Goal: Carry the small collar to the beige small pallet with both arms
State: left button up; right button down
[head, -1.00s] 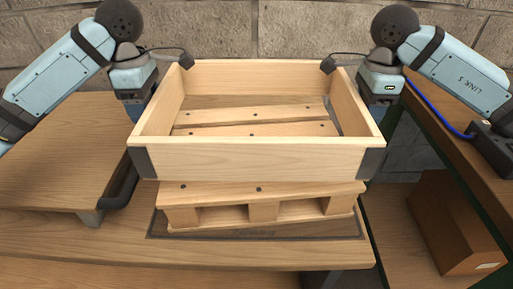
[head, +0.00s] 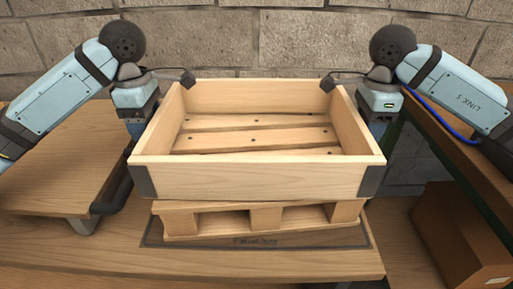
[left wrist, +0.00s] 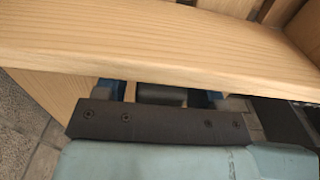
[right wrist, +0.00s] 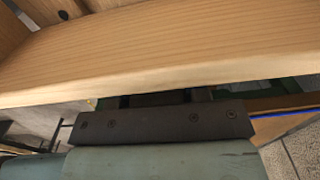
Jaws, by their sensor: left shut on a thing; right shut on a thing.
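The small collar, an open wooden frame with dark corner plates (head: 255,181), is level above the beige small pallet (head: 265,218) in the head view. The pallet's slats show through the collar. The fingertips are partly hidden. The collar wall crosses the left wrist view (left wrist: 170,55) and the right wrist view (right wrist: 170,50).
The pallet stands on a wooden table (head: 110,255) over a dark-bordered marking (head: 255,241). A raised wooden board (head: 60,170) with a dark rounded edge lies left. A cardboard box (head: 462,240) sits at right below a shelf. A block wall closes the back.

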pick_arm(q)
jog(key=o, duration=1.4)
jog(key=shift+f, duration=0.25)
pick_arm(e)
jog(key=c, duration=0.6)
grip_release()
jog(key=shift+a+f, duration=0.15)
jog(key=shift+f, duration=0.35)
pick_arm(q)
jog(key=shift+s, duration=0.1)
pick_arm(e)
jog(key=shift+s, duration=0.1)
pick_arm(q)
notch_tip(320, 180, up, 8)
jog(key=shift+a+r, duration=0.15)
jog(key=shift+r, duration=0.05)
pick_arm(e)
notch_tip(320, 180, up, 8)
jog(key=shift+r, duration=0.5)
